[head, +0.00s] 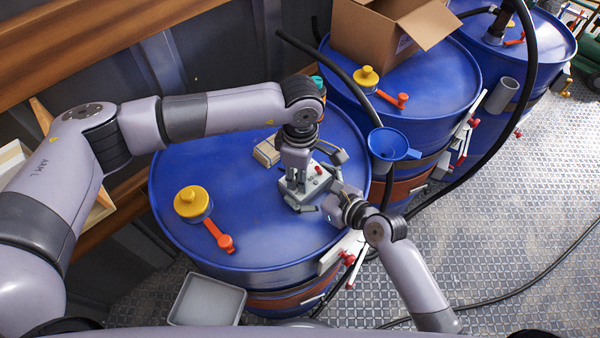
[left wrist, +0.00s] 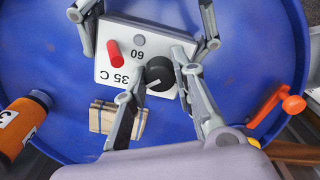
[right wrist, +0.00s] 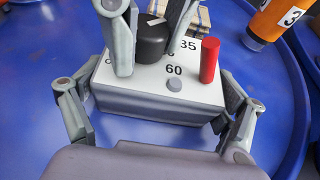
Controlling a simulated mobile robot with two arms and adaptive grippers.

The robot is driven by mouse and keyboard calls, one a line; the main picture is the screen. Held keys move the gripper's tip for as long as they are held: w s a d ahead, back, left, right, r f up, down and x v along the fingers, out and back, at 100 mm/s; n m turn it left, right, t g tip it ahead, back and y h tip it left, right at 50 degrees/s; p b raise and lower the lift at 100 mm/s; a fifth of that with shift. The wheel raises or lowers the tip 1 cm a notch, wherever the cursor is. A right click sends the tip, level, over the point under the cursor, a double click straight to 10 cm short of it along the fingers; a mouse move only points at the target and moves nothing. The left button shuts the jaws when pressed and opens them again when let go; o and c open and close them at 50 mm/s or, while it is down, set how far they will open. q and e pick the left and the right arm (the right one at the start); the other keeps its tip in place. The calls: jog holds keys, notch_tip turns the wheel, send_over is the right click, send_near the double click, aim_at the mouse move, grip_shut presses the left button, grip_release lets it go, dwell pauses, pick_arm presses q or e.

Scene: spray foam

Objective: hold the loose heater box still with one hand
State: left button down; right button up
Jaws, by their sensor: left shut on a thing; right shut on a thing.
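The heater box (head: 317,185) is pale grey with a black knob, a red peg and a small grey button; it sits on the near blue drum. In the left wrist view its face (left wrist: 115,50) reads "60" and "35 C". My left gripper (head: 297,183) comes from above, with its fingers shut on the black knob (left wrist: 159,76). My right gripper (head: 333,203) comes from the lower right. In the right wrist view its fingers are shut on opposite sides of the box (right wrist: 150,103). In the head view the arms partly hide the box.
On the drum lid (head: 255,225) are a small wooden block bundle (head: 266,153), an orange bottle (left wrist: 22,122) and a yellow cap (head: 190,202) with a red lever (head: 218,236). A blue funnel (head: 393,145) stands right. A grey tray (head: 207,300) is below the drum.

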pick_arm(q)
jog(key=n, duration=0.4)
jog(key=shift+n, duration=0.3)
jog(key=n, duration=0.4)
jog(key=shift+n, duration=0.3)
jog(key=n, duration=0.4)
jog(key=shift+w+n, duration=0.1)
jog(key=shift+n, duration=2)
jog(key=c, duration=1.3)
grip_release()
